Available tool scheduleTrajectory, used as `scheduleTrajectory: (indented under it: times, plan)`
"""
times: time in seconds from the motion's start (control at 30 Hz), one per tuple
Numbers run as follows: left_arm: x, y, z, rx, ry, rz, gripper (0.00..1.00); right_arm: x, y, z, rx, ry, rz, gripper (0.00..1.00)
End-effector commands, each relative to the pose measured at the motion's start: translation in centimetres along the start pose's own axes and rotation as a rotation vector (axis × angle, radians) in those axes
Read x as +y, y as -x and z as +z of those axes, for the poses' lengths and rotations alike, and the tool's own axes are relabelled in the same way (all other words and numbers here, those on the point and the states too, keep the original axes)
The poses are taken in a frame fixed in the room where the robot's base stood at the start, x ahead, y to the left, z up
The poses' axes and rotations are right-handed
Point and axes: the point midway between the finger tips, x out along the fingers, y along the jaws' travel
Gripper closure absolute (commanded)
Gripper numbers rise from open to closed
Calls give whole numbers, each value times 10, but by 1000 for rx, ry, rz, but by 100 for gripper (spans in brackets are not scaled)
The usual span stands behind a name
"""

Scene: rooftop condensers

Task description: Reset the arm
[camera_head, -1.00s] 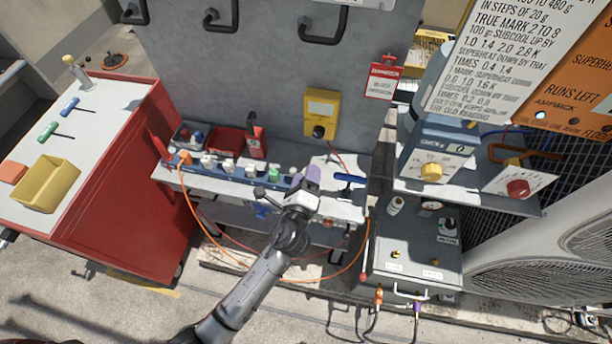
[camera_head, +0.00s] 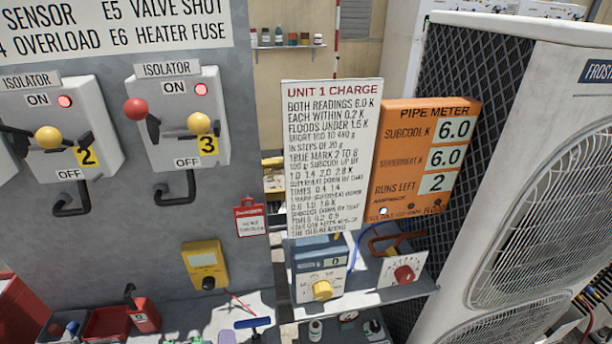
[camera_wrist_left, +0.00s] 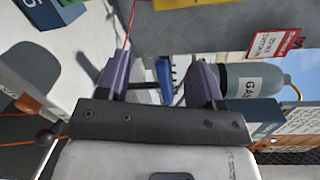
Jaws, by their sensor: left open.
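My left gripper (camera_wrist_left: 160,85) is open in the left wrist view, with its two purple fingers apart. A blue T-handle (camera_wrist_left: 172,78) shows beyond and between the fingers; I cannot tell its distance from them. The T-handle also stands on the bench at the bottom of the head view (camera_head: 253,322). My left arm is out of the head view, except perhaps a small purple bit at the bottom edge. My right gripper is in neither view.
The orange pipe meter (camera_head: 424,158) reads 6.0, 6.0 and 2 runs left. A charge sign (camera_head: 330,150) stands beside it, above a dial box with a yellow knob (camera_head: 321,290). A condenser (camera_head: 540,170) fills the right. Isolators (camera_head: 180,115) with levers are at left.

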Motion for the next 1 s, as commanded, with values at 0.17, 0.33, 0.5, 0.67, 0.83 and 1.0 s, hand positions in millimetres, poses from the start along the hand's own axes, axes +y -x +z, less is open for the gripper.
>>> scheduleTrajectory:
  times: [0.17, 0.33, 0.5, 0.67, 0.83, 1.0]
  plan:
    - [35, 26, 22, -33, 256, 166, 39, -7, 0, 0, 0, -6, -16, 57]
    - [76, 70, 42, -90, 589, 398, 39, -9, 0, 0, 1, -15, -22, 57]
    - [114, 140, 56, -192, 969, 713, 39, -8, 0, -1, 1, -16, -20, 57]
    - [130, 213, 61, -317, 1245, 1019, 39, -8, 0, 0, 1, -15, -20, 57]
    - [111, 268, 71, -423, 1383, 1238, 39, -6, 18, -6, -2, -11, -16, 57]
    - [74, 270, 84, -420, 1379, 1231, 39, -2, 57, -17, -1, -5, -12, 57]
